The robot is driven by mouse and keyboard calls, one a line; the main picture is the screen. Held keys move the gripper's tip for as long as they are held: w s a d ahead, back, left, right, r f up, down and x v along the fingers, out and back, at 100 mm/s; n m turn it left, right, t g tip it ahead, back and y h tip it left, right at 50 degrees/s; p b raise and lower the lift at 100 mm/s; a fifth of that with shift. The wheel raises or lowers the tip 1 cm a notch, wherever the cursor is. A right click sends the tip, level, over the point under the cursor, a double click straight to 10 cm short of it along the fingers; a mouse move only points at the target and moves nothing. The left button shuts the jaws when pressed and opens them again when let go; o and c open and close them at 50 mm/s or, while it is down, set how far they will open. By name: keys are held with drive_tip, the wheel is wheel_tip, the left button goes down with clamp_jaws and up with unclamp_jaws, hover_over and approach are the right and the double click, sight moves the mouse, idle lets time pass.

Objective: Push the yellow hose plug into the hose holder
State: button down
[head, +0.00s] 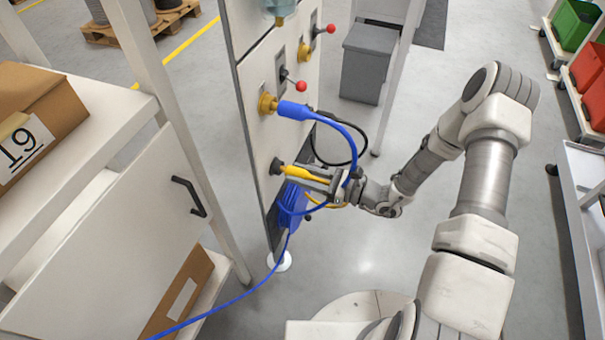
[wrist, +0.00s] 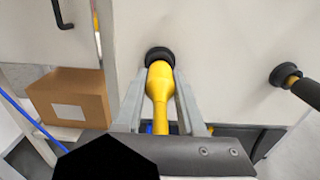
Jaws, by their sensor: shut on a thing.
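The yellow hose plug (head: 292,171) is held level in my gripper (head: 315,177), pointing left at the white panel. In the wrist view the plug (wrist: 159,80) lies between the two grey fingers of my gripper (wrist: 160,92), which are shut on its body. The plug's front end meets the dark round hose holder (wrist: 159,53) on the panel. The holder also shows in the head view (head: 276,166). The plug looks in line with the holder. Its tip is hidden inside or behind the holder's rim, so I cannot tell how deep it sits.
A blue plug (head: 295,111) sits in a brass fitting above, its blue cable looping past my gripper. Red-knobbed levers (head: 301,86) are higher on the panel. Another dark fitting (wrist: 285,75) is at right in the wrist view.

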drive_tip(key=shift+c, duration=2.1)
unclamp_jaws()
drive_tip(key=p+v, duration=0.2)
drive_tip(key=v, duration=1.5)
drive_tip(key=shift+d, duration=0.2)
